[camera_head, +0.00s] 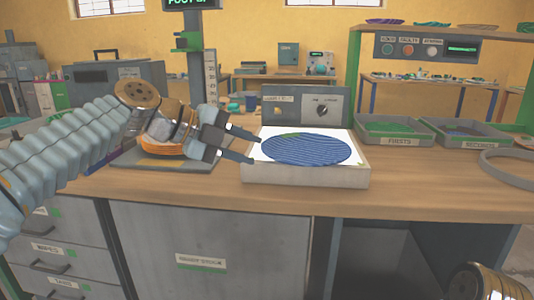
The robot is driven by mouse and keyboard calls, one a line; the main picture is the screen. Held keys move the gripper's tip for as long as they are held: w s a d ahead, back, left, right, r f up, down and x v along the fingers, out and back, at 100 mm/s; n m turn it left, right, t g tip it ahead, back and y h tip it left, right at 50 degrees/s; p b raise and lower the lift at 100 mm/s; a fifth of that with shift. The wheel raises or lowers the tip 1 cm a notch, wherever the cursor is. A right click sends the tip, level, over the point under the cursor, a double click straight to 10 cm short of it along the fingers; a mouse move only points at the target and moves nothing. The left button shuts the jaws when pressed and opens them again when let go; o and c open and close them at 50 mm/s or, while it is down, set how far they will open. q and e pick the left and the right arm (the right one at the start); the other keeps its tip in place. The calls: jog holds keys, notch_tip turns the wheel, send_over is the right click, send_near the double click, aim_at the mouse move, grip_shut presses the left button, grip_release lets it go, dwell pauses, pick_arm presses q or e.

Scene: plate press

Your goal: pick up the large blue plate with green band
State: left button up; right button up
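A large blue plate (306,149) with fine pale stripes lies flat on the white lit top of a box (305,177) on the bench. A small green patch shows at its upper left edge; a full green band cannot be made out. My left gripper (255,151) comes in from the left. Its two dark fingers are spread apart with nothing visible between them. The fingertips are near the plate's left edge, over the box's left side; whether they touch cannot be told. Only a gold and dark part of my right arm shows at the bottom right corner; its fingers are out of view.
A control panel (305,105) with a knob stands behind the box. Grey trays labelled FIRSTS (395,142) and SECONDS (478,146) sit to the right, with a grey ring (510,165) beyond. An orange item (163,150) lies on a grey base (165,163) below my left wrist.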

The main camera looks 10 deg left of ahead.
pick_arm(q)
jog(key=x, duration=0.6)
jog(key=shift+d+p, duration=0.1)
jog(key=shift+p, duration=0.25)
grip_shut()
